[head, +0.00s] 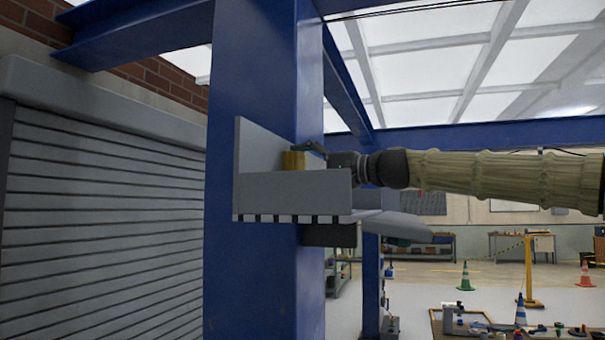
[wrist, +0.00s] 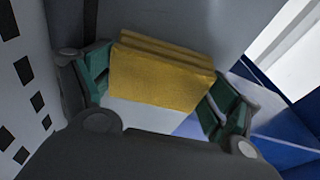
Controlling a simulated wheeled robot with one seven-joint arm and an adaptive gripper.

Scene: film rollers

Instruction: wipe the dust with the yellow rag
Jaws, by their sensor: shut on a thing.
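The yellow rag (head: 293,160) shows inside a grey metal tray-like bracket (head: 295,192) on the blue column. In the wrist view the yellow rag (wrist: 163,77) is a folded block between the green-padded fingers of my gripper (wrist: 160,92). My gripper (head: 315,152) reaches in from the right in the head view and is shut on the rag. The rag lies close against a grey surface (wrist: 200,25); I cannot tell if it touches. I cannot make out any dust in either view.
The bracket's front wall hides its floor in the head view. The wide blue column (head: 245,270) stands behind it. A grey roller shutter (head: 100,220) is at the left. Traffic cones (head: 465,277) and a low table (head: 480,322) are far off at the lower right.

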